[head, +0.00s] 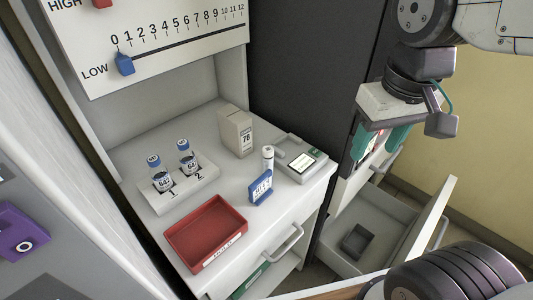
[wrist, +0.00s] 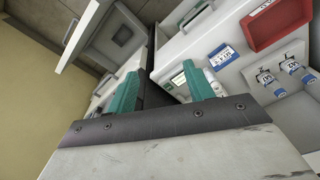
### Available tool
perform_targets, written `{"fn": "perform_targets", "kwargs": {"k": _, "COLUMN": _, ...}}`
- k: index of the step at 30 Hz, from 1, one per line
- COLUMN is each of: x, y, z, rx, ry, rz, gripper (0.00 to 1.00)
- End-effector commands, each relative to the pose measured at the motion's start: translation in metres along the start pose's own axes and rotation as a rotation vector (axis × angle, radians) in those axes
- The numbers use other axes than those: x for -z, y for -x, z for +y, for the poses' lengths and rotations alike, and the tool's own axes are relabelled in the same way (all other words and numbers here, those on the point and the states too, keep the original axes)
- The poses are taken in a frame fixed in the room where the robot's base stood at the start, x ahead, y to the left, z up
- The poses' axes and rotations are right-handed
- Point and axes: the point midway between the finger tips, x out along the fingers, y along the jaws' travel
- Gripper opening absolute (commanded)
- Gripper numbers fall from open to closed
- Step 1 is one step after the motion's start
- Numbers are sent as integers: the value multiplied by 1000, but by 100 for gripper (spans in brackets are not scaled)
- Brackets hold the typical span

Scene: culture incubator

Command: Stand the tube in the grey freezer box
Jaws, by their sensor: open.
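A slim white tube (head: 268,157) stands upright on the white bench top, just behind a blue-and-white label card (head: 261,188). In the wrist view the card (wrist: 221,56) shows, and the tube is partly hidden by a finger. A small dark grey open box (head: 356,241), which looks like the freezer box, sits in the pulled-out drawer at lower right. I see nothing in it. My gripper (head: 378,145) is open and empty, with green fingers, right of the bench and above the drawer. The fingers (wrist: 163,88) also show apart in the wrist view.
A red tray (head: 207,232), a white rack (head: 179,190) with two blue-capped bottles, a beige carton (head: 235,131) and a grey device (head: 300,158) stand on the bench. The open drawer (head: 403,222) juts out at right. A dark panel (head: 300,80) rises behind.

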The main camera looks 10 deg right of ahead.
Motion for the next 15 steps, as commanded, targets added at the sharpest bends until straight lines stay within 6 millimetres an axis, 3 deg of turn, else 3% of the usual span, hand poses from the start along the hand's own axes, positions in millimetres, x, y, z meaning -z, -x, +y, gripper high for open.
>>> {"fn": "perform_targets", "kwargs": {"k": 3, "x": 46, "y": -12, "z": -18, "rx": 6, "ry": 75, "rz": -32, "gripper": 52}}
{"fn": "perform_targets", "kwargs": {"k": 9, "x": 119, "y": -50, "z": -64, "rx": 14, "ry": 195, "rz": -67, "gripper": 52}}
{"fn": "perform_targets", "kwargs": {"k": 15, "x": 163, "y": -91, "z": -109, "rx": 17, "ry": 285, "rz": -89, "gripper": 52}}
